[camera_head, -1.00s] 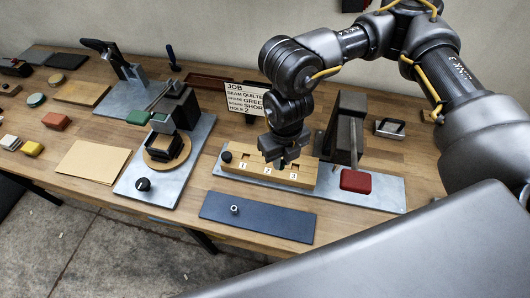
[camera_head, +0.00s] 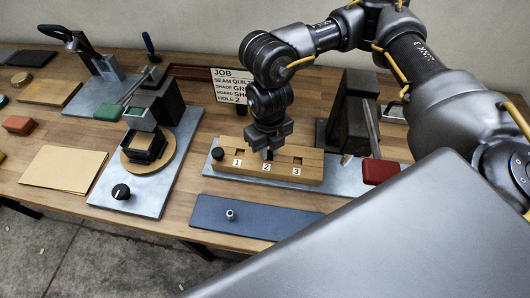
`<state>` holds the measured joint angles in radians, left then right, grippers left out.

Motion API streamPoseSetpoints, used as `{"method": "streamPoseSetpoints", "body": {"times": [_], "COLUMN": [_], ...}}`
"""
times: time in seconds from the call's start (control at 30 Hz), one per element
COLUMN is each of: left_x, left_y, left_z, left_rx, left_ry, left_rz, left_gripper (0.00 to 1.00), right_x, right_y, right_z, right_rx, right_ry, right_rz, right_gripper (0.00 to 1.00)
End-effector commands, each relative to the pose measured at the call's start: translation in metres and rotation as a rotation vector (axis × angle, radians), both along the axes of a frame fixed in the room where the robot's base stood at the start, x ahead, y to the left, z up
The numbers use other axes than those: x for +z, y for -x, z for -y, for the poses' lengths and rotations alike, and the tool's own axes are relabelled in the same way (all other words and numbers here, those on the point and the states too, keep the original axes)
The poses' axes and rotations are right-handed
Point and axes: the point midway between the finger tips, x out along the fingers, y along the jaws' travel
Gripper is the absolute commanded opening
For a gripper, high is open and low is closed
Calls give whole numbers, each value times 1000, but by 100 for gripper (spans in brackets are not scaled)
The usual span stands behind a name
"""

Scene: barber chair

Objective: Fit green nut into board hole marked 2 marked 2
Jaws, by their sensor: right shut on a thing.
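The wooden board (camera_head: 308,170) has holes with white labels 1, 2 and 3. My right gripper (camera_head: 267,153) points straight down at the hole marked 2 (camera_head: 266,167). It is shut on a small dark piece, mostly hidden between its fingers. I cannot make out its colour or whether it touches the hole. No clearly green nut shows. A small silvery nut-like piece (camera_head: 230,215) stands on the dark blue mat (camera_head: 268,218) in front of the board. My left gripper is out of view.
A red block (camera_head: 380,172) on a lever stands right of the board, close to my right arm. A black knob (camera_head: 217,153) is at the board's left end. A job card (camera_head: 231,86) stands behind. A fixture plate (camera_head: 150,199) lies left.

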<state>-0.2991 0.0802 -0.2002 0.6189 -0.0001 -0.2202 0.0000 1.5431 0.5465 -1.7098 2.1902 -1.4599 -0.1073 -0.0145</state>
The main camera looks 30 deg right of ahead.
Motion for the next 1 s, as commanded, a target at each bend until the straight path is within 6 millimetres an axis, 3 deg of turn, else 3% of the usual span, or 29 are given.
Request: {"method": "streamPoseSetpoints", "body": {"times": [0.4, 0.43, 0.57, 0.83, 1.0], "left_x": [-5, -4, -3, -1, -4], "left_y": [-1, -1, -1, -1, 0], "left_z": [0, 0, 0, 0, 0], "left_rx": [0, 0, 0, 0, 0], "left_ry": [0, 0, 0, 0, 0], "left_rz": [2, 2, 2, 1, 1], "left_gripper": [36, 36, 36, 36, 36], "right_x": [-6, -5, -5, -3, 14], "right_y": [0, 0, 0, 0, -2], "right_z": [1, 0, 0, 0, 0], "right_rx": [-2, -1, -1, 0, 0], "right_ry": [0, 0, 0, 0, -1], "right_rz": [0, 1, 0, 0, 6], "right_gripper": [0, 21, 38, 39, 39]}}
